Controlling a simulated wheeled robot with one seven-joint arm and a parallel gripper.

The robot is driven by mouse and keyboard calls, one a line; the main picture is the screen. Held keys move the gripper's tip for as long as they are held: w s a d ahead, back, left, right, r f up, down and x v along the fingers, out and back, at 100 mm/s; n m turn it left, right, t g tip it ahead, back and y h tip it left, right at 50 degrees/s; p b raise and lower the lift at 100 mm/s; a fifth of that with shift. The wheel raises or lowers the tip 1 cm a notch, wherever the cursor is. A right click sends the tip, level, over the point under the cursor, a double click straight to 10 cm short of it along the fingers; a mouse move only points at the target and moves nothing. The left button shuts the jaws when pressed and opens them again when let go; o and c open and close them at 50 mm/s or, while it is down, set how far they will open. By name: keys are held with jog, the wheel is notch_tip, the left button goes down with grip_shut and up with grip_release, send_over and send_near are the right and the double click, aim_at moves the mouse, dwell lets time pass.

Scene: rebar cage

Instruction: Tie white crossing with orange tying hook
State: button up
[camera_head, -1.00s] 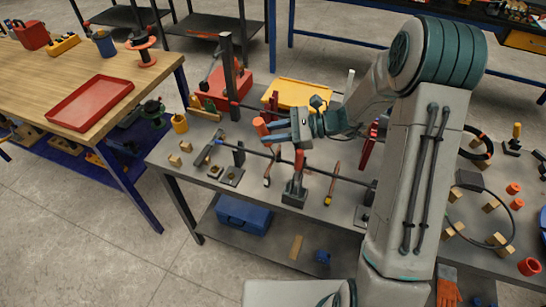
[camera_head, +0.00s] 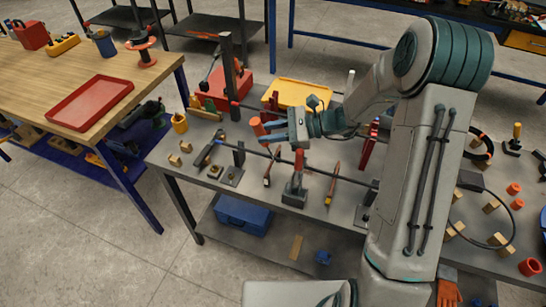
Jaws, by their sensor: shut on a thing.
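My gripper (camera_head: 276,131) is above the middle of the grey workbench, its fingers pointing left. It is shut on an orange-handled tool, the orange tying hook (camera_head: 258,126), at the fingertips. The hook's metal end is too small to make out. A dark rebar (camera_head: 335,175) runs across the bench below and in front of the gripper, with crossing bars hard to separate. I cannot make out a white crossing; my gripper and arm cover part of that area.
A grey stand with a red top (camera_head: 298,162) rises just below my gripper. A dark upright post (camera_head: 229,65) and a yellow tray (camera_head: 297,93) stand behind. A red post (camera_head: 368,145) stands to the right.

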jog(key=shift+w+a, duration=0.5)
jog(key=shift+a, duration=0.2)
jog(key=shift+w, duration=0.4)
jog(key=shift+r+p, duration=2.6)
jog(key=shift+r, duration=1)
jog(key=shift+s, duration=0.1)
jog(key=shift+f, duration=0.15)
